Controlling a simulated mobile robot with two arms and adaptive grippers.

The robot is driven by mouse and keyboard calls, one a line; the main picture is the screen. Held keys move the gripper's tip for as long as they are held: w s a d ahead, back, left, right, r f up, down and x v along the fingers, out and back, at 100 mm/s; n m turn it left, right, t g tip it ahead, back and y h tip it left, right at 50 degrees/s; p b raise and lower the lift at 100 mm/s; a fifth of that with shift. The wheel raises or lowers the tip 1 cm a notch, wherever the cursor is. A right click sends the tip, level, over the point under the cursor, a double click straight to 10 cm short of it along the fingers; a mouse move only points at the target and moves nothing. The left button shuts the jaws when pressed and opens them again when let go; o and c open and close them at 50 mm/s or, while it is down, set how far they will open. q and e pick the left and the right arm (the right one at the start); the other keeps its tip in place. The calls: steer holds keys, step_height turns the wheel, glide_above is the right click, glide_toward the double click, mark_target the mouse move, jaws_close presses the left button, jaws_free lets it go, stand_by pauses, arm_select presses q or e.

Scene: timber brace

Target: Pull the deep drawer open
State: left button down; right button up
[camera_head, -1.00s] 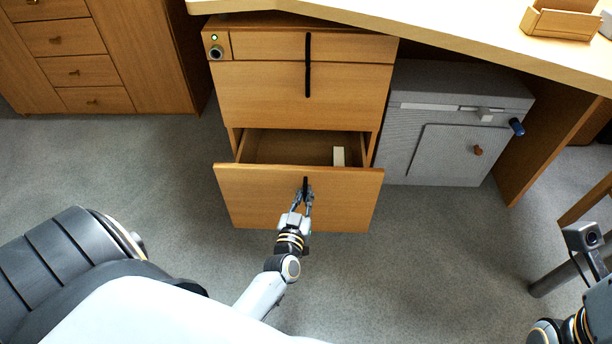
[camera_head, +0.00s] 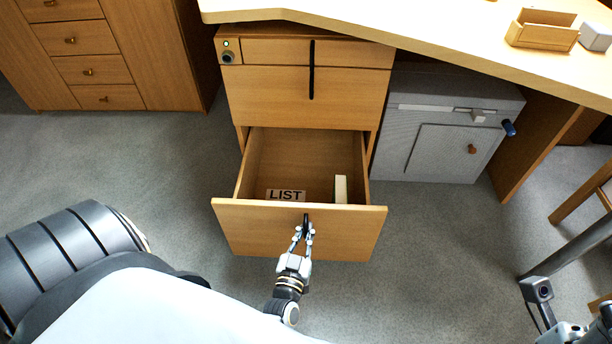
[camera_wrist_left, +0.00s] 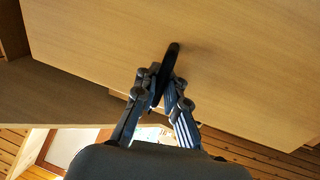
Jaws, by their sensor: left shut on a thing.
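The deep drawer (camera_head: 255,228) is the bottom drawer of the wooden desk pedestal (camera_head: 265,95), and it stands well open. Inside lie a label reading "LIST" (camera_head: 286,195) and a pale upright block or book (camera_head: 341,189). My left gripper (camera_head: 305,230) is shut on the drawer's black handle (camera_head: 306,221) at the middle of the front. In the left wrist view the fingers (camera_wrist_left: 163,88) close around the dark handle (camera_wrist_left: 169,62) against the wooden front. My right arm shows at the lower right edge; its fingertips are not clearly visible.
The desk top (camera_head: 420,45) overhangs the pedestal and carries a wooden tray (camera_head: 541,32). A grey cabinet (camera_head: 440,125) stands right of the pedestal. A wooden dresser (camera_head: 95,55) is at the back left. Grey carpet (camera_head: 150,165) lies free around the drawer.

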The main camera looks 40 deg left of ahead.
arm_select(q)
steer(key=shift+s, duration=0.15)
steer(key=c, duration=1.7)
jaws_free()
steer(key=v, duration=0.7)
steer(key=shift+s+d, duration=0.1)
steer(key=shift+s, duration=0.1)
